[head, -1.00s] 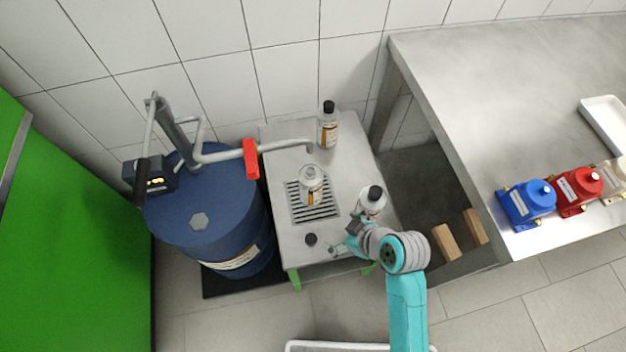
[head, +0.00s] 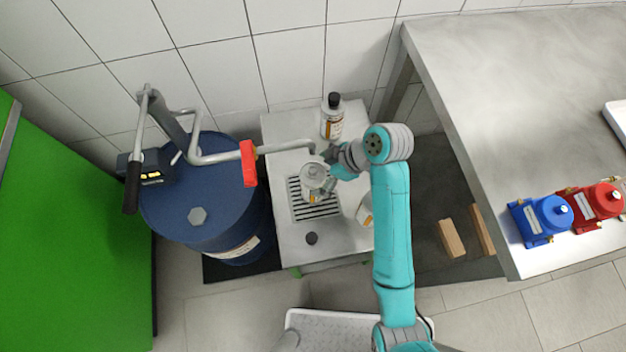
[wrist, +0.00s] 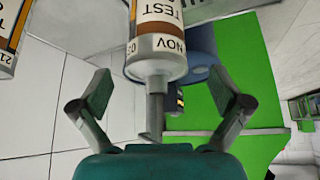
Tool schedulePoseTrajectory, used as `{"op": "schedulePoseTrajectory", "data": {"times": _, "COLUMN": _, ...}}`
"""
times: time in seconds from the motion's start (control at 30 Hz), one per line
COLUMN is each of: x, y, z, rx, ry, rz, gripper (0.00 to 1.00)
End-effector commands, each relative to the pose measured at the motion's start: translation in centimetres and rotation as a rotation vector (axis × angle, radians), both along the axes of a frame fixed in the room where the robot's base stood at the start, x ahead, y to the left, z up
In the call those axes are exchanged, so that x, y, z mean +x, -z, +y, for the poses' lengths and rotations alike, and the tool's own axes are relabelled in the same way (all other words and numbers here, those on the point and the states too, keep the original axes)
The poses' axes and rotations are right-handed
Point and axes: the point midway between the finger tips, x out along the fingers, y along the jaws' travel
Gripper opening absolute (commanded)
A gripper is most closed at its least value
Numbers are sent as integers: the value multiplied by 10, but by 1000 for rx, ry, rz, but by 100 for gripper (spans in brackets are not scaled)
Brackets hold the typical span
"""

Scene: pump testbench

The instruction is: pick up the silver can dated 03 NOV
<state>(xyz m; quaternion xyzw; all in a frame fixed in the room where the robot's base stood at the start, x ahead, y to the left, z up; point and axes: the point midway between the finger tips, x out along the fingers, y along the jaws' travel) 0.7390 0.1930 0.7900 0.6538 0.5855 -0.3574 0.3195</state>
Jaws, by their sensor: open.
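The silver can (head: 310,186) with an orange and white label stands on the drain grate of the small steel table, without a black cap. In the wrist view the can (wrist: 158,52) appears upside down, its label reading TEST and 03 NOV. My gripper (head: 340,168) is open just right of the can in the head view. In the wrist view the fingers of my gripper (wrist: 165,92) are spread left and right of the can's neck line, with no visible contact. A second can (wrist: 8,40) at the wrist view's left edge shows 21.
A black-capped can (head: 332,120) stands behind; another can (head: 366,212) is partly hidden by my arm. A black cap (head: 312,238) lies on the table. The pump spout (head: 285,147) reaches from the blue drum (head: 200,200) close to the silver can. A steel bench (head: 510,110) is right.

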Motion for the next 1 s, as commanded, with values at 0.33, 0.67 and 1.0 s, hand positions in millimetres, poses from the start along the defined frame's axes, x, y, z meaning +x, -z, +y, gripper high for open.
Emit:
{"op": "schedulePoseTrajectory", "data": {"times": 0.33, "x": 3, "y": 25, "z": 15, "rx": -1, "ry": 0, "rz": 2, "gripper": 100}}
{"op": "schedulePoseTrajectory", "data": {"times": 0.67, "x": 8, "y": 57, "z": 34, "rx": -1, "ry": 1, "rz": 1, "gripper": 100}}
{"op": "schedulePoseTrajectory", "data": {"times": 1.0, "x": 8, "y": 58, "z": 35, "rx": 0, "ry": 2, "rz": -1, "gripper": 80}}
